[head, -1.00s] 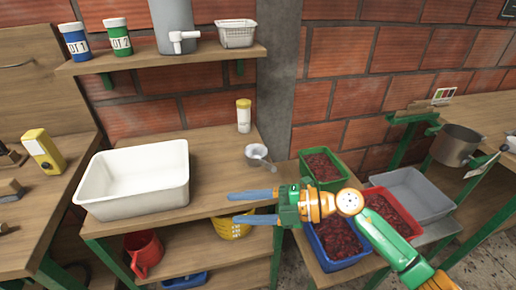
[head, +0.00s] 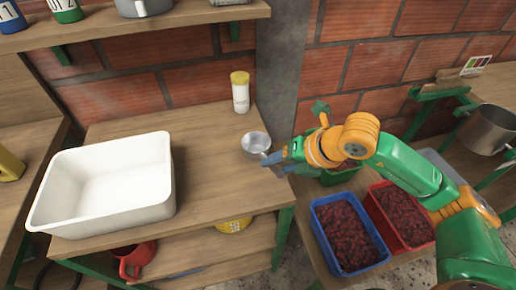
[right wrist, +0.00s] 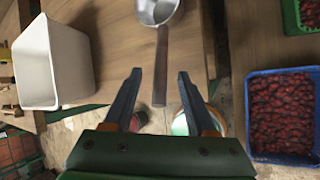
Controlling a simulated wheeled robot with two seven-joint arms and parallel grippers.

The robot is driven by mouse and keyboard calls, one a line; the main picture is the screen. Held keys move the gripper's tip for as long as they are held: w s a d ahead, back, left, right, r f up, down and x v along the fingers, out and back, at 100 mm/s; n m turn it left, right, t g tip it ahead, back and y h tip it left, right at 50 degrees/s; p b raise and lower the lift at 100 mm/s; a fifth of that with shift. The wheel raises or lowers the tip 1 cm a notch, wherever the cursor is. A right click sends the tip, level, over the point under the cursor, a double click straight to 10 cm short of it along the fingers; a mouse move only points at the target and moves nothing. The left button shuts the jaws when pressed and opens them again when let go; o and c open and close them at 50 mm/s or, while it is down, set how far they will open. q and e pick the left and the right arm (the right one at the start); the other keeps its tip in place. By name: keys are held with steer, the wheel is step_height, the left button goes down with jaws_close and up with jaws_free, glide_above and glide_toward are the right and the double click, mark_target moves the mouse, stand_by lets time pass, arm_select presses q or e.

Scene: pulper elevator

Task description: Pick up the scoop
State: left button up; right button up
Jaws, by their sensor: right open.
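The scoop (head: 256,141) is a small grey metal cup with a straight handle, lying near the right edge of the wooden table. In the right wrist view the scoop (right wrist: 157,11) is at the top, its handle pointing down toward my gripper. My right gripper (right wrist: 158,74) is open, and the handle appears between its two fingers, not gripped. In the head view my right gripper (head: 268,159) is just beside the scoop, partly covering its handle. My left gripper is not in view.
A white tub (head: 104,185) stands left on the table (head: 205,150). A white bottle with a yellow cap (head: 240,93) stands behind the scoop. Blue (head: 345,240) and red (head: 400,215) crates of red berries stand lower right. Table between tub and scoop is clear.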

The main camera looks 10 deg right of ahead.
mark_target(273, 167)
steer(key=x, duration=0.3)
steer(key=shift+w+f, duration=0.3)
steer(key=shift+s+r, duration=0.1)
jaws_close()
stand_by(1.0)
